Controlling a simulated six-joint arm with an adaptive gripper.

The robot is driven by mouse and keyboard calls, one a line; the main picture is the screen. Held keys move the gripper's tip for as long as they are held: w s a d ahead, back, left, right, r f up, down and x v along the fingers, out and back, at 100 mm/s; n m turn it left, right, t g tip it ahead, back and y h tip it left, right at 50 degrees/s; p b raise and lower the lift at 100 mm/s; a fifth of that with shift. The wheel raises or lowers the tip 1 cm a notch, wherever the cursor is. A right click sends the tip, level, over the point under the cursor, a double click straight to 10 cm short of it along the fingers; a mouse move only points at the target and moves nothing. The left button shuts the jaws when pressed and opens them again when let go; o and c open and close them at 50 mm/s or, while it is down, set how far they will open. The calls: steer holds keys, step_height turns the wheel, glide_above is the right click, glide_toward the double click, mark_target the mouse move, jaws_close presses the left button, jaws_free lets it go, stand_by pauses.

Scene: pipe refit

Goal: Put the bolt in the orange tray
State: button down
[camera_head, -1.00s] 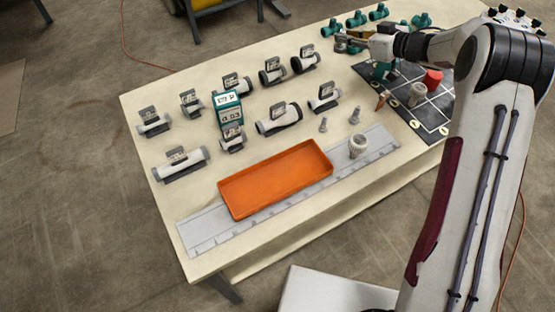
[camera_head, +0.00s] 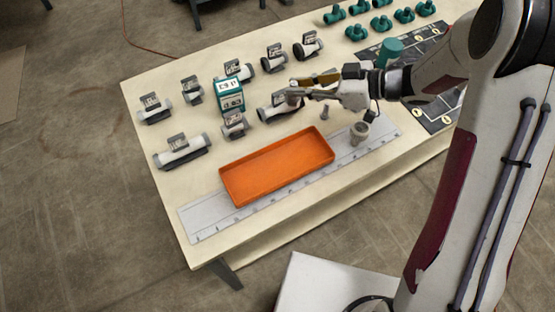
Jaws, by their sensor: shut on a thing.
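The orange tray (camera_head: 277,187) lies empty at the front of the table, partly on the grey ruled strip. A small grey bolt (camera_head: 325,113) stands on the table behind the tray's right end. A second bolt, seen earlier to its right, is now hidden behind my gripper and wrist. My gripper (camera_head: 300,88) is above the table behind the tray, fingers pointing left. It is shut on a small greyish thing at its tips, too small and dark to make out. It overlaps a pipe piece in the picture, and I cannot tell its height.
A ribbed grey ring piece (camera_head: 359,134) stands on the ruled strip (camera_head: 205,216) right of the tray. Several labelled pipe pieces and a teal box (camera_head: 229,97) fill the left and middle. Green fittings (camera_head: 355,32) stand at the back. A dark gridded mat (camera_head: 437,118) lies right.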

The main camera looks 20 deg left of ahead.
steer(key=s+n+g, duration=0.3)
steer(key=s+g, duration=0.1)
steer(key=s, duration=0.9)
steer(key=shift+s+n, duration=0.25)
steer(key=shift+n, duration=0.05)
steer(key=shift+f, duration=0.1)
glide_above(284, 167)
steer(key=shift+f, duration=2.8)
steer(key=shift+f, duration=2.1)
steer(key=shift+f, duration=0.15)
steer(key=c, duration=2)
jaws_free()
